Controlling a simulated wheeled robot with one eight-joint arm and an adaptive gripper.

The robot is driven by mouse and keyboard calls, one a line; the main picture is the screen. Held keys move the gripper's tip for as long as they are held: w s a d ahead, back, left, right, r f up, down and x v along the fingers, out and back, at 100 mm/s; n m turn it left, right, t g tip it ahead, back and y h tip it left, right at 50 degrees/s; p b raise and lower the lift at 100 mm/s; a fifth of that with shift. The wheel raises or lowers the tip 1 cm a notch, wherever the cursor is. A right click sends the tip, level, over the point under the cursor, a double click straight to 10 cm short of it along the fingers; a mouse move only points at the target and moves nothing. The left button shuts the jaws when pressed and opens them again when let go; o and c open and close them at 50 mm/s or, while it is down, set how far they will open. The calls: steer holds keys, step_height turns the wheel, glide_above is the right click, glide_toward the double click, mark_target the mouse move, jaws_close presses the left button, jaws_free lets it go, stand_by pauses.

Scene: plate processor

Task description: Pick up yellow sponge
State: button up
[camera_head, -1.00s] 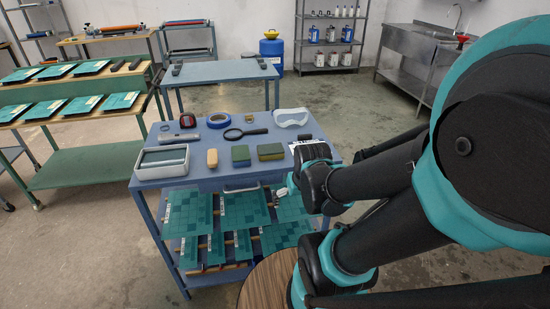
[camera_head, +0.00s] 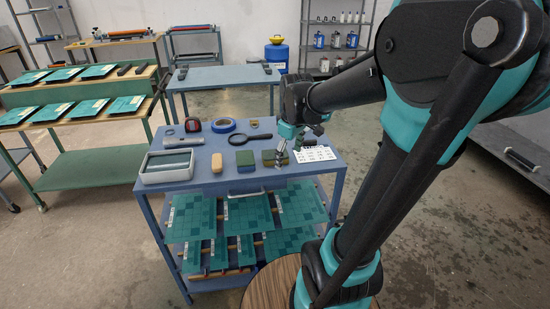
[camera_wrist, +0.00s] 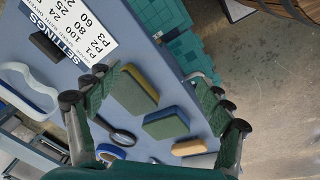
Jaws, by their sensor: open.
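A sponge with yellowish sides and a green top (camera_head: 268,159) lies on the blue table (camera_head: 200,184), partly behind my gripper. In the wrist view the same sponge (camera_wrist: 135,91) lies between the fingers in the picture. A second sponge (camera_head: 245,160), darker on top, is left of it and also shows in the wrist view (camera_wrist: 166,122). A tan block (camera_head: 217,162) lies further left and also shows in the wrist view (camera_wrist: 189,147). My gripper (camera_head: 282,156) is open and empty, above the table near the right sponge. It also shows in the wrist view (camera_wrist: 155,85).
A grey-framed tray (camera_head: 167,167) is at the table's left. A magnifier (camera_head: 250,138), a blue tape roll (camera_head: 222,126) and a white settings sheet (camera_head: 315,154) lie around the sponges. A handle (camera_head: 246,192) sits at the front edge. Green plates (camera_head: 250,215) fill the racks below.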

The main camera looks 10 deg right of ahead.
steer(key=w+a+r+n+g, duration=0.2)
steer(key=w+r+n, duration=0.75)
steer(key=r, duration=0.35)
glide_above(275, 150)
steer(key=s, duration=0.2)
step_height(275, 150, down, 12)
steer(key=shift+s+f, duration=0.15)
steer(key=shift+a+f, duration=0.2)
steer(key=shift+f, duration=2.45)
steer(key=shift+c, duration=0.3)
steer(key=c, duration=0.8)
steer(key=shift+r, duration=0.15)
step_height(275, 150, up, 20)
